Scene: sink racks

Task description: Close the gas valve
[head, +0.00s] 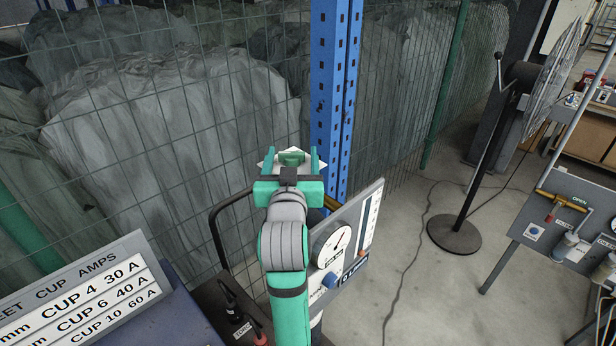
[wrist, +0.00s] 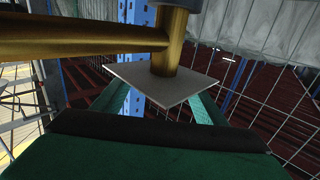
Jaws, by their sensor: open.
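My gripper (head: 291,160) is open, with its two green fingers apart. A pale square plate (head: 268,158) with a small green block (head: 291,157) on it shows at the fingertips in the head view. In the wrist view, the plate (wrist: 165,86) lies across the space between the fingers, and a brass stem (wrist: 168,45) meets a brass pipe (wrist: 80,36) above it. Brass pipe (head: 331,203) also shows beside the gauge panel, partly hidden by my arm. I cannot tell whether these parts are the gas valve, or whether the fingers touch them.
The gauge panel (head: 372,212) stands right of my arm. A blue post (head: 330,90) and wire fence stand behind. Another panel (head: 540,240), with a brass pipe, red handle and "OPEN" label, is at right.

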